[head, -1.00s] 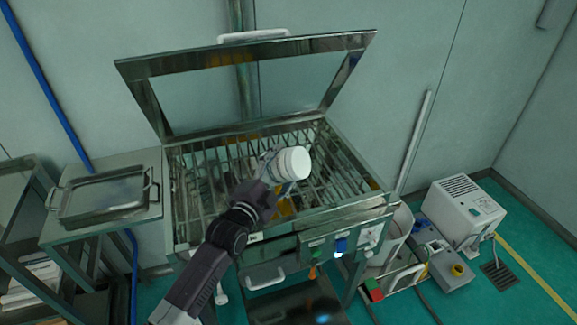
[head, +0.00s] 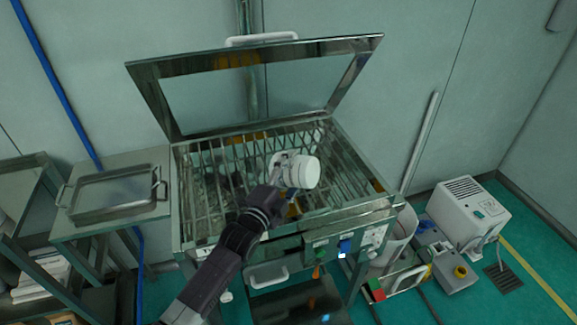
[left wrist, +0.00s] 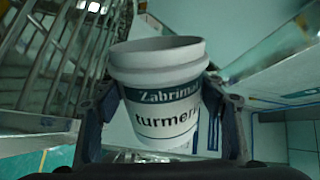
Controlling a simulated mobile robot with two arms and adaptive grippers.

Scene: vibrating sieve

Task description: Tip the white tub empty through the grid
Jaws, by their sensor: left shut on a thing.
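The white tub (head: 306,173) is held above the grid (head: 232,165) of the sieve, lying over on its side with a plain white round end toward the right. In the left wrist view the tub (left wrist: 160,100) shows a dark green label band and the word "turmeri". My left gripper (head: 284,172) is shut on the tub, with a finger on each side of it (left wrist: 160,110). A yellow-orange patch (head: 293,209) shows just below the tub; I cannot tell whether it is powder. The inside of the tub is hidden. My right gripper is not in view.
The sieve's framed lid (head: 150,82) stands open behind the grid. A steel tray (head: 115,192) rests on the side table at left. Control buttons (head: 345,246) sit on the front panel. A bin (head: 402,232) and a white machine (head: 468,215) stand at right.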

